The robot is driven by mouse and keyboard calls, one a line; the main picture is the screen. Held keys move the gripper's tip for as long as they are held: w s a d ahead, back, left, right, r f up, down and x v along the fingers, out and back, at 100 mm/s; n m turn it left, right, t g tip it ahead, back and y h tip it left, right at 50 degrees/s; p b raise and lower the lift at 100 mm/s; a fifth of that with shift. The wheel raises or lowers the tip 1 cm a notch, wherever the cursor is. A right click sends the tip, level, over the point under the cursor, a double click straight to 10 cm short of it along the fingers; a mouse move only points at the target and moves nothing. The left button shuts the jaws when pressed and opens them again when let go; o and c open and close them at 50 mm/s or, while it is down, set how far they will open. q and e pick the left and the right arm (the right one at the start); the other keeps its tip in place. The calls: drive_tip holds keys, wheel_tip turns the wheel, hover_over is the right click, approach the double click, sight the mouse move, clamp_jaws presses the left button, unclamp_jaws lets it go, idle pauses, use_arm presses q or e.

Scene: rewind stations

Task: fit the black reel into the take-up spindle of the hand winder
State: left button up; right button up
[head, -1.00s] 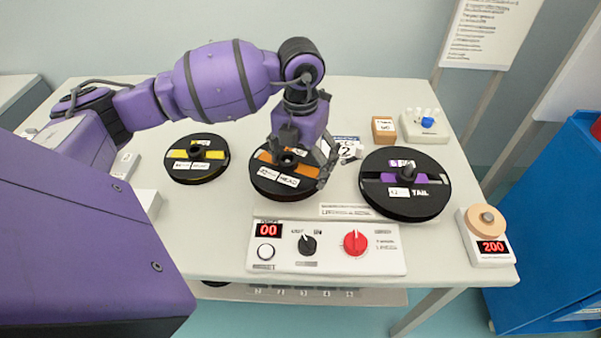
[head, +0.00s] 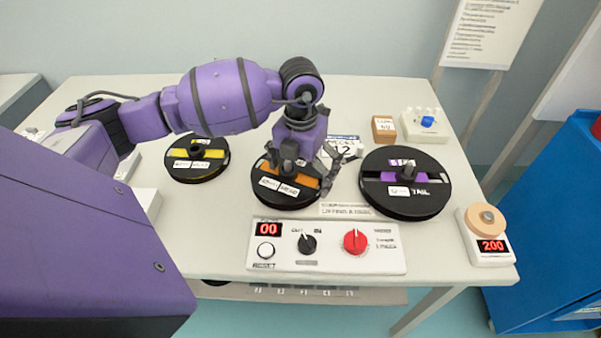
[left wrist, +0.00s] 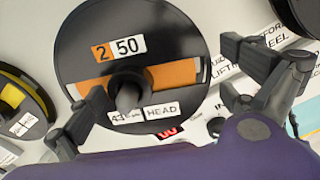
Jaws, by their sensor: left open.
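A black reel with an orange band (head: 272,198) lies flat at the middle of the table. A dark post (head: 288,152) stands up through its centre; which spindle this is, I cannot read. The reel and post also show in the left wrist view, the reel (left wrist: 185,30) marked "2 50" and HEAD, the post (left wrist: 128,92) at its hub. My left gripper (head: 303,168) is open above the reel; in the left wrist view its spread fingers (left wrist: 163,70) lie on either side of the hub, apart from it. My right gripper is not in view.
A yellow-banded reel (head: 180,172) lies left and a purple-banded TAIL reel (head: 425,208) right, on a post. A control panel (head: 330,260) with a red knob is in front. A scale (head: 490,250) reading 200 stands at the right corner. Small boxes (head: 383,128) stand behind.

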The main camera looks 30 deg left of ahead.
use_arm(q)
drive_tip(key=shift+r, duration=0.2)
wheel_tip(320, 180, up, 12)
idle(0.4)
idle(0.5)
